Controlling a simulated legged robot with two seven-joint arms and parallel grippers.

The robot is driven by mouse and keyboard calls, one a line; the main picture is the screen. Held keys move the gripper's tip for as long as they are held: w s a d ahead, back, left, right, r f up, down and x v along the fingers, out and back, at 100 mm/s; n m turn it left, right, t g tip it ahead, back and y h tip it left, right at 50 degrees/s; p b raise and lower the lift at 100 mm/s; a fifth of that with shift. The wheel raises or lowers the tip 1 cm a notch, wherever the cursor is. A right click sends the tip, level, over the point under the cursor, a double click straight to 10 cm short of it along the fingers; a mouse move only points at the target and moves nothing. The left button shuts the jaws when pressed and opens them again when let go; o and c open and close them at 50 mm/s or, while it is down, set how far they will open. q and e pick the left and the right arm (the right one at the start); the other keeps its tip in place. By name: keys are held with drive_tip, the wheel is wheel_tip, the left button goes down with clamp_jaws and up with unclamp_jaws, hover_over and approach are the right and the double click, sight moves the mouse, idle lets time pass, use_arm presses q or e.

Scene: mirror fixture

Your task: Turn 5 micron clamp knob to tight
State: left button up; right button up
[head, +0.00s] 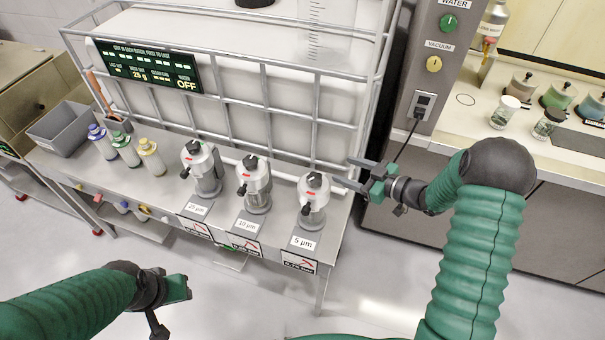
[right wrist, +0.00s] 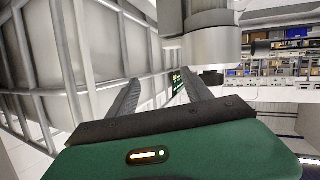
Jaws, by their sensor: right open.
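The 5 micron housing (head: 312,215) is the rightmost of three grey filter housings on the bench, upright behind its "5 µm" label (head: 303,243). Its black clamp knob (head: 315,180) sits on top, beside a red mark. My right gripper (head: 346,172) is open and empty just right of the knob, fingers pointing left toward it, apart from it. In the right wrist view, the open fingers (right wrist: 161,84) flank empty space, and a large grey cylindrical body (right wrist: 211,45) shows beyond the right finger. My left gripper (head: 182,289) is low at left, away from the bench; its jaw opening is unclear.
The 10 µm housing (head: 254,185) and 25 µm housing (head: 203,170) stand to the left. A white caged tank (head: 245,60) rises close behind. A grey control column (head: 430,60) and a counter (head: 500,140) are at right. Bottles (head: 126,150) and a grey bin (head: 62,130) are at far left.

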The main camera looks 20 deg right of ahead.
drive_tip(key=s+d+n+g+y, duration=0.2)
drive_tip(key=s+d+y, duration=0.1)
drive_tip(key=s+y, duration=0.4)
drive_tip(key=p, duration=0.2)
approach(304, 181)
drive_tip(key=shift+n, duration=0.3)
drive_tip(key=a, duration=0.1)
drive_tip(key=w+a+r, duration=0.1)
drive_tip(key=a+r, duration=0.1)
drive_tip(key=shift+w+a+r, duration=0.2)
drive_tip(key=shift+w+a, duration=0.1)
drive_tip(key=shift+a, duration=0.1)
drive_tip(key=w+a, duration=0.1)
drive_tip(key=w+a+p, duration=0.1)
drive_tip(key=w+a, duration=0.1)
drive_tip(key=shift+f, duration=0.2)
drive_tip(key=shift+w+a, duration=0.25)
drive_tip(key=shift+w, duration=0.15)
drive_tip(key=shift+a, duration=0.65)
drive_tip(key=shift+c, duration=1.4)
drive_tip(key=shift+d, duration=0.2)
drive_tip(key=c, duration=0.7)
use_arm(q)
drive_tip(key=r, duration=0.2)
drive_tip(key=d+r, duration=0.1)
drive_tip(key=shift+d+r, duration=0.2)
drive_tip(key=shift+r, duration=0.15)
use_arm(e)
clamp_jaws()
